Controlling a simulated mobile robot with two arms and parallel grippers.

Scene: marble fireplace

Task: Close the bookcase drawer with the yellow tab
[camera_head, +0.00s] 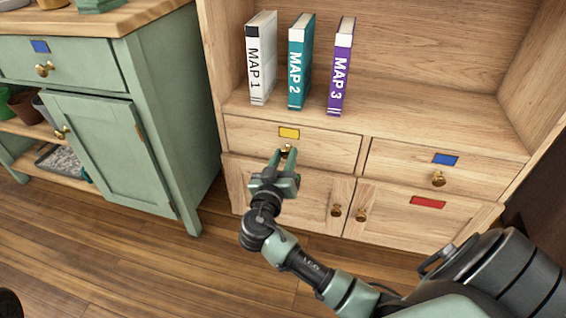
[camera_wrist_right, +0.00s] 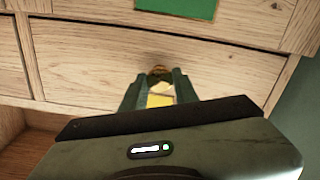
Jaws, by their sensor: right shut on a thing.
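The bookcase drawer with the yellow tab (camera_head: 335,149) is the upper left drawer, under the open shelf. Its yellow tab (camera_head: 289,132) sits above a brass knob (camera_head: 287,148). The drawer front looks about flush with the bookcase; I cannot tell whether a small gap is left. My right gripper (camera_head: 285,157) is shut on the knob, partly covering it. In the wrist view, which looks upside down, the knob (camera_wrist_right: 160,73) is at the fingertips and the yellow tab (camera_wrist_right: 160,100) shows between the fingers. My left gripper is out of view.
Beside it is a drawer with a blue tab (camera_head: 445,159); below are doors, one with a red tab (camera_head: 428,201). Several map books (camera_head: 300,62) stand on the shelf. A green cabinet (camera_head: 110,160) stands at the left. Open wooden floor (camera_head: 150,260) lies in front.

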